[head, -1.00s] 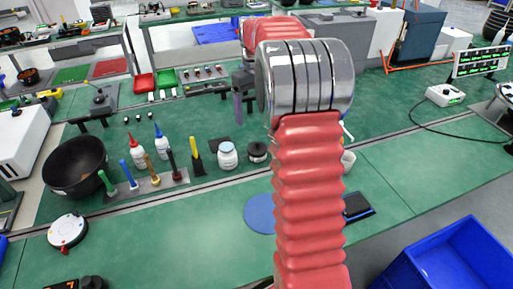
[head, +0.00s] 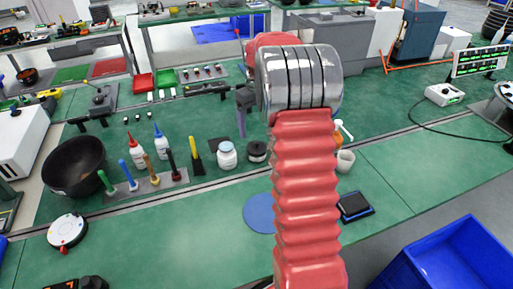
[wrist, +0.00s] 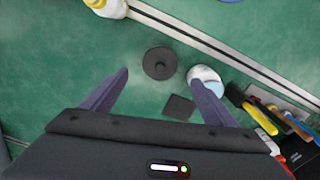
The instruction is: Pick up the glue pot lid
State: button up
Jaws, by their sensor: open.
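The glue pot lid looks to be the round black top with a small central knob in the wrist view (wrist: 160,63). In the head view it tops a short black pot (head: 257,149) with a pale label, right of a white jar (head: 227,157). My gripper (wrist: 160,77) is open and empty. Its two purple-grey fingers reach towards either side of the lid in the wrist view, apart from it.
The white jar also shows close to the right finger in the wrist view (wrist: 205,75). A small black square (wrist: 178,107) lies nearby. A white-and-yellow bottle (wrist: 105,8) stands at upper left. Upright tools (wrist: 262,115) stand at the right. Green bench left of the lid is clear.

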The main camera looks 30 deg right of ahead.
aim_at(257, 142)
jog(key=shift+f, duration=1.45)
jog(key=shift+s+f, duration=0.15)
jog(key=shift+f, duration=2.4)
jog(key=c, duration=1.1)
jog(key=shift+r, duration=0.15)
jog(key=shift+c, duration=0.2)
notch_tip(257, 142, up, 10)
